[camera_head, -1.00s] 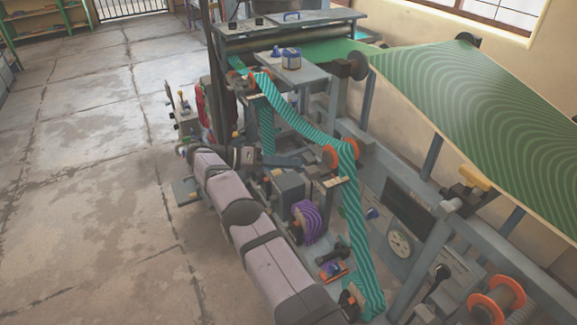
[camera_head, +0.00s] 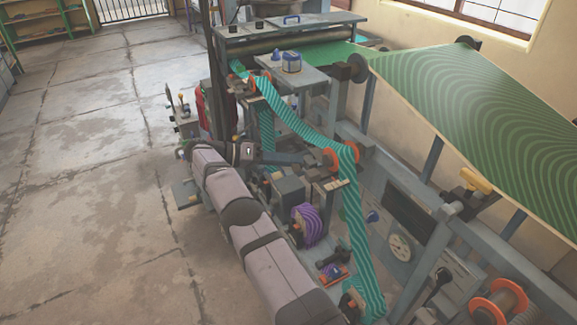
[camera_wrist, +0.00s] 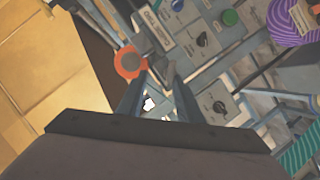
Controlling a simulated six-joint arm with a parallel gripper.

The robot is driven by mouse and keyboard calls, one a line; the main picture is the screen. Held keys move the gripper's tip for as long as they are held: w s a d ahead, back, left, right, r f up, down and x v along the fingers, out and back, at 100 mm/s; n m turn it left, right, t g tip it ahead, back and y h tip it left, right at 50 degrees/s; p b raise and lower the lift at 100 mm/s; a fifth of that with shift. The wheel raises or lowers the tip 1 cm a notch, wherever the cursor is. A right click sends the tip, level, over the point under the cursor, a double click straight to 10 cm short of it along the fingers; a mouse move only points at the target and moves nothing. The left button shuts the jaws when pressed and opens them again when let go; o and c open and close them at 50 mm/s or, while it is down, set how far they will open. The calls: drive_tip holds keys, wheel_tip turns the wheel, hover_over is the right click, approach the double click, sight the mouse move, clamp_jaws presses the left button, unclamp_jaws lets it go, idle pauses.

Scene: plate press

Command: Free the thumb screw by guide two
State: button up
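My gripper (camera_head: 308,159) reaches right from my wrist, close beside an orange-flanged guide roller (camera_head: 340,154) that carries the teal striped web (camera_head: 355,225). In the wrist view, my two blue-grey fingers (camera_wrist: 160,72) run up from the dark palm, with a gap between their lower parts. Their tips overlap dark metal parts, so I cannot tell whether they hold anything. An orange round disc (camera_wrist: 130,62) is just left of the fingertips. I cannot make out the thumb screw or read a guide number.
A second orange guide roller (camera_head: 260,80) is farther back. Grey control boxes with black knobs (camera_wrist: 203,40) and a green button (camera_wrist: 229,18) lie beyond the fingers. A purple roll (camera_head: 308,225) sits below the web. The floor (camera_head: 90,200) at left is clear.

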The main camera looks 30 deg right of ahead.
wheel_tip(320, 180, up, 8)
drive_tip(key=p, duration=0.1)
idle(0.4)
